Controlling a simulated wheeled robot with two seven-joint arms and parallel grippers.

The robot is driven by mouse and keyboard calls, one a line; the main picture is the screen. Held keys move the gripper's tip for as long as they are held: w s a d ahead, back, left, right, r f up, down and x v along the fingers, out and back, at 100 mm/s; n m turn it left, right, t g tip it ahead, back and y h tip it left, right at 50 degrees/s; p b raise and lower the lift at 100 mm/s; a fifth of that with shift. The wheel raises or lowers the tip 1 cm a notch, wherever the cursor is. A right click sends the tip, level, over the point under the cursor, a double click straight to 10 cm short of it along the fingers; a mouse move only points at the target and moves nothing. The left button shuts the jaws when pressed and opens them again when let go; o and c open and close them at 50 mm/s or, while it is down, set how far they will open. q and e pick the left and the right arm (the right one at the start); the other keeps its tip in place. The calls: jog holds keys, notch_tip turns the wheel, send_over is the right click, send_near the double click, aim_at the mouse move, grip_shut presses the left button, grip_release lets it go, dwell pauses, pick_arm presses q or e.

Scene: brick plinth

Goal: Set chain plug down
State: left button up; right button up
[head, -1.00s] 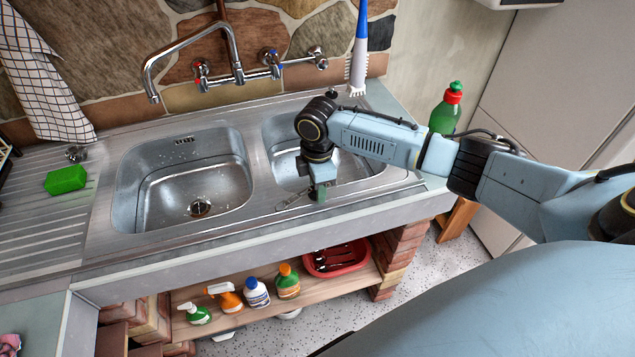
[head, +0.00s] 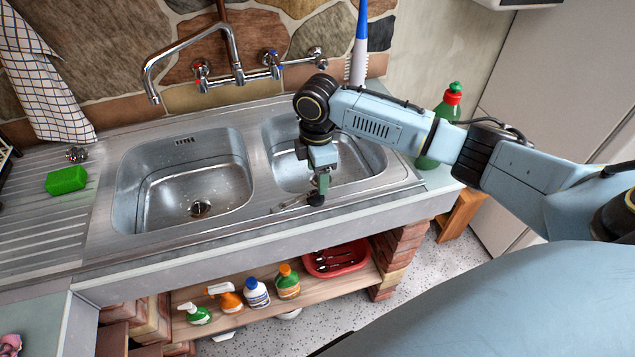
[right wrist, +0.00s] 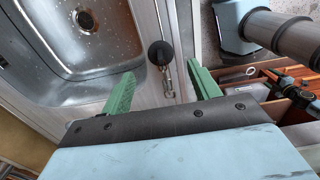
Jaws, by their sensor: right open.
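The black round chain plug (head: 316,199) rests on the steel front rim of the sink, in front of the right basin. In the right wrist view the plug (right wrist: 160,52) lies just beyond the gap between my green fingers, with its metal chain (right wrist: 167,80) running from it toward me. My right gripper (head: 321,183) is open and just above the plug, apart from it in the right wrist view (right wrist: 162,76). My left gripper is not in view.
The left basin (head: 150,205) and right basin (head: 280,170) are empty. A green sponge (head: 66,180) lies on the drainboard. A green bottle (head: 432,155) stands right of the sink, partly behind my arm. Several cleaning bottles and a red tray (head: 312,268) sit on the shelf below.

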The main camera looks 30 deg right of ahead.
notch_tip(320, 180, up, 8)
